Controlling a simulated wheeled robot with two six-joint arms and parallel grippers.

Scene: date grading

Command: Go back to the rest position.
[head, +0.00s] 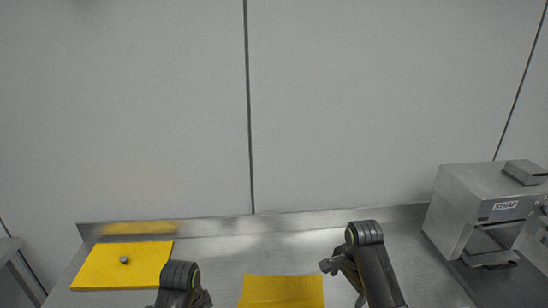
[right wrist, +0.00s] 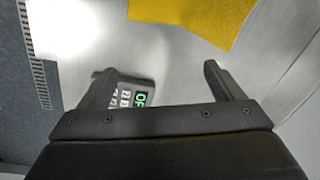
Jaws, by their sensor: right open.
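My right gripper (right wrist: 158,70) is open and empty in the right wrist view, its two dark fingers spread above the steel table. A dark keypad device with a green display (right wrist: 136,96) lies below, partly hidden by the left-hand finger and the gripper body.
A yellow mat (head: 283,292) lies at the front middle of the steel table (head: 215,250), also seen in the right wrist view (right wrist: 195,12). A yellow board (head: 100,268) with a small grey knob (head: 124,260) is at left. A steel machine (head: 490,205) stands right. A wall closes the back.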

